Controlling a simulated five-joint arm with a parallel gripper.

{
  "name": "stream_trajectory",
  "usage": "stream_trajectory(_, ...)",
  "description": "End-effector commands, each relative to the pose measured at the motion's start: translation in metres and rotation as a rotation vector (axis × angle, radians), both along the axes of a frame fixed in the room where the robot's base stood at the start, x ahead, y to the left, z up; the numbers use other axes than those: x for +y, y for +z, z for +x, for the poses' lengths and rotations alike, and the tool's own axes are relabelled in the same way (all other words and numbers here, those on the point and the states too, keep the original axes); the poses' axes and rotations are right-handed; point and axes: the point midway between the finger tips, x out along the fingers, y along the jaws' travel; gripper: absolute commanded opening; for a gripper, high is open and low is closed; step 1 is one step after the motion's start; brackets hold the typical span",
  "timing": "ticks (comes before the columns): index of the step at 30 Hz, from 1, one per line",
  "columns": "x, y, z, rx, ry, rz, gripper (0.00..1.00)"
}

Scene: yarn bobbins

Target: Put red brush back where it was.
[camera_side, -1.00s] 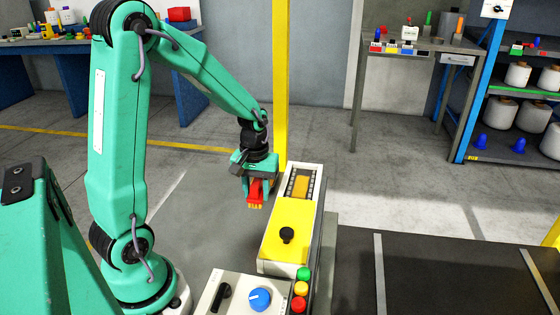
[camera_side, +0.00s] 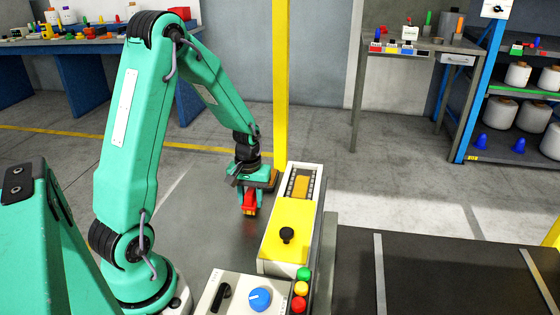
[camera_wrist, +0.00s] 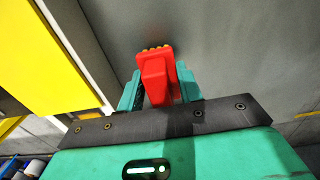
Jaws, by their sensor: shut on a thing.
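The red brush (camera_side: 250,199) has a red body and yellow bristles at its lower end. My gripper (camera_side: 248,188) is shut on it and holds it with the bristles down, just left of the yellow-and-white machine box. In the wrist view the red brush (camera_wrist: 155,78) sits between the two green fingers of my gripper (camera_wrist: 158,88), its yellow bristles pointing away toward the grey surface. I cannot tell whether the bristles touch that surface.
The yellow-topped box (camera_side: 288,225) with a black knob stands right beside the brush. A control panel (camera_side: 245,295) with a blue dial is in front, with green, yellow and red buttons. The grey surface (camera_side: 205,215) left of the box is clear. A yellow post (camera_side: 281,80) rises behind.

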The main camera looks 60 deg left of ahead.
Motion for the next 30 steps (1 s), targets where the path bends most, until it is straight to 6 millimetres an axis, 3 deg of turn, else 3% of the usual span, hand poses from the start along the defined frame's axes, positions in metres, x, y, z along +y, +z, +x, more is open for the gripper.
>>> stream_trajectory(17, -0.0002, -0.0108, -0.0002, 0.000, 0.000, 0.000, 0.00)
stream_trajectory(18, -0.0002, -0.0105, -0.0002, 0.000, 0.000, 0.000, 0.43)
stream_trajectory(20, -0.0002, -0.0104, -0.0002, 0.000, 0.000, 0.000, 0.55)
stream_trajectory(30, -0.0001, -0.0098, -0.0001, 0.000, 0.000, 0.000, 0.57)
